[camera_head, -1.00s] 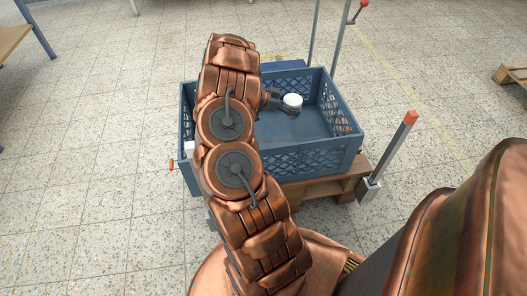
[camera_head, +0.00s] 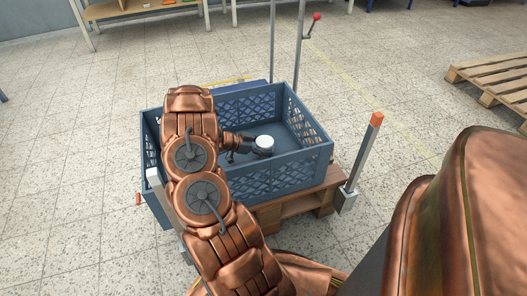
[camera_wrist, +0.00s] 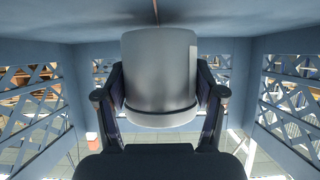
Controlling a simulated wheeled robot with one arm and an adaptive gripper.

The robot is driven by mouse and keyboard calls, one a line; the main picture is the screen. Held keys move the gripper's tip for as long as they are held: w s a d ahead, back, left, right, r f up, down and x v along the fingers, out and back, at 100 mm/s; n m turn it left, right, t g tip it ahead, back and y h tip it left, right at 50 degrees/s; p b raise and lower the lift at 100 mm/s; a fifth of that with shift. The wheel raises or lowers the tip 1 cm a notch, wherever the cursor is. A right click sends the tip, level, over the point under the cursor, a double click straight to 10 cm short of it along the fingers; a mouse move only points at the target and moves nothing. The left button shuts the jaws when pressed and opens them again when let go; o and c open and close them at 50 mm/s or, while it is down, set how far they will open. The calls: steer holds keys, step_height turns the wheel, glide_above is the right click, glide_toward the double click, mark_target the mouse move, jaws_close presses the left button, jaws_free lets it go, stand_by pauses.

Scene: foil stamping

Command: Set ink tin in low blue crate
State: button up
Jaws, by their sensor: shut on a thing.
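The ink tin (camera_head: 264,141) is a short cylinder with a white top in the head view. It is inside the low blue crate (camera_head: 290,168), which has lattice walls. In the wrist view the tin (camera_wrist: 160,75) looks grey and fills the middle, with a finger on each side. My gripper (camera_head: 250,146) is shut on the tin, and it also shows in the wrist view (camera_wrist: 160,100). The crate floor lies close by the tin in the wrist view; I cannot tell whether they touch.
The crate stands on a wooden pallet (camera_head: 305,200). A post with an orange top (camera_head: 362,155) stands at its right corner. Thin metal poles (camera_head: 299,45) rise behind it. Another pallet (camera_head: 495,80) lies at the right. Crate floor around the tin is clear.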

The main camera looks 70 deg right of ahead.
steer(key=shift+f, duration=0.55)
steer(key=shift+f, duration=0.1)
steer(key=o, duration=1.4)
steer(key=shift+r, duration=0.2)
steer(key=shift+p+v, duration=1.15)
steer(key=shift+v, duration=2.5)
steer(key=shift+f, duration=0.1)
